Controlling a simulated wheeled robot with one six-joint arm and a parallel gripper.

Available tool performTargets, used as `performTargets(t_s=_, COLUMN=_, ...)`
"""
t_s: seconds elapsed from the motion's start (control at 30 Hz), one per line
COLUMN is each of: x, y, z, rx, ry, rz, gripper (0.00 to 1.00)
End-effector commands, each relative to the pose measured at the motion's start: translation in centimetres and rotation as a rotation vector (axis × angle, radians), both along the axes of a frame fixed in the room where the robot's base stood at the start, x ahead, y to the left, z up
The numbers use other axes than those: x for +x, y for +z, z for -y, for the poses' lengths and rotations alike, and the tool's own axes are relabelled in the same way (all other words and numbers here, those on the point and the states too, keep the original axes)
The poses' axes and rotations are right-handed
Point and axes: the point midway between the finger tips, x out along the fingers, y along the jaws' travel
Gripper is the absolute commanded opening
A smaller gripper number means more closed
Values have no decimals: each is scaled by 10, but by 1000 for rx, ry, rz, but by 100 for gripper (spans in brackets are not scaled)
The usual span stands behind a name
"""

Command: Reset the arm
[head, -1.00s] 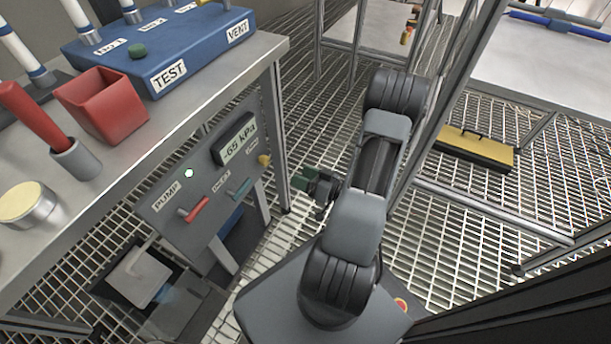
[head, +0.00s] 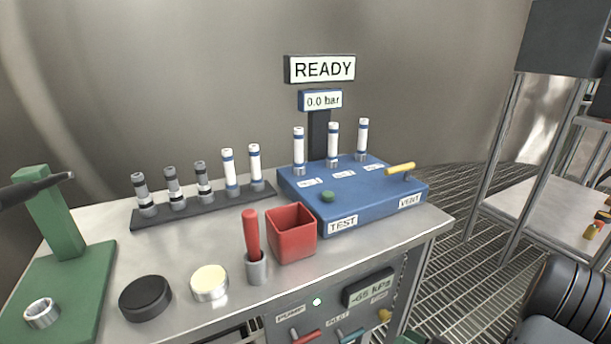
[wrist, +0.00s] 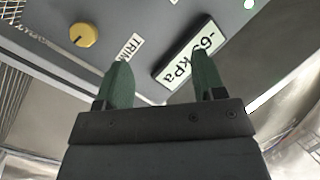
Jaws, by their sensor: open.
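My gripper (wrist: 160,86) shows in the wrist view with its two green fingers apart and nothing between them. It faces the grey control panel, where a yellow TRIM knob (wrist: 83,35) and a display reading about -65 kPa (wrist: 181,62) show beyond the fingertips.
The steel bench (head: 185,245) carries a blue TEST/VENT block (head: 385,200), a red bin (head: 291,238), a rack of tubes (head: 165,218) and a green stand (head: 60,285). A sign reads READY (head: 320,69); a gauge reads 0.0 bar (head: 320,100). A shelf frame (head: 500,150) stands right.

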Motion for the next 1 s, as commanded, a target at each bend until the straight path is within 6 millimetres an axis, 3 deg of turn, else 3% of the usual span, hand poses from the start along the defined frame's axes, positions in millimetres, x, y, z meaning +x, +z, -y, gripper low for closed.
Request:
performTargets(t_s=0.03, x=0, y=56, z=-19, rx=-7, ry=116, rz=-69, gripper=63)
performTargets(t_s=0.2, x=-21, y=150, z=-71, rx=-99, ry=414, rz=-423, gripper=63)
performTargets(t_s=0.37, x=-44, y=230, z=-95, rx=-331, ry=500, rz=-735, gripper=63)
performTargets(t_s=0.5, x=-56, y=301, z=-99, rx=-579, ry=405, rz=-917, gripper=63)
performTargets(t_s=0.7, x=-57, y=395, z=-96, rx=-834, ry=115, rz=-964, gripper=63)
performTargets(t_s=0.9, x=-51, y=462, z=-95, rx=-909, ry=-130, rz=-886, gripper=63)
performTargets(t_s=1.0, x=-49, y=481, z=-95, rx=-911, ry=-201, rz=-852, gripper=63)
